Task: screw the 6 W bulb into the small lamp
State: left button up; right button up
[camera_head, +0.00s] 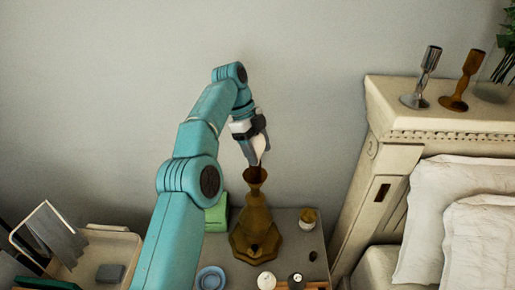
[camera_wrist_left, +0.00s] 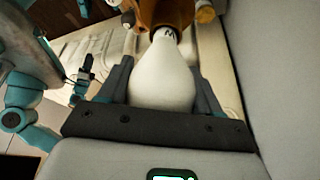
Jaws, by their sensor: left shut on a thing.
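The small brass-brown lamp (camera_head: 257,228) stands upright on the nightstand in the head view, its open socket at the top. My left gripper (camera_head: 257,147) is just above the socket, shut on a white bulb (camera_head: 259,144). In the left wrist view the bulb (camera_wrist_left: 163,78) sits between the two dark fingers of the left gripper (camera_wrist_left: 162,90), its narrow end toward the lamp (camera_wrist_left: 165,12). The bulb's base is at the socket mouth; whether it is inside the threads I cannot tell. My right gripper (camera_wrist_left: 86,68) shows small at left in the wrist view; its jaw state is unclear.
A round white object (camera_head: 266,281), a small dark-and-white one (camera_head: 296,279), a jar (camera_head: 308,218), a blue dish (camera_head: 211,279) and a green box (camera_head: 216,214) crowd the nightstand (camera_head: 285,222). The headboard (camera_head: 430,120) bounds the right; a tray (camera_head: 110,250) lies left.

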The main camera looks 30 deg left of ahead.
pick_arm(q)
jog(key=o, duration=0.9)
jog(key=shift+d, duration=0.1)
jog(key=shift+w, duration=0.1)
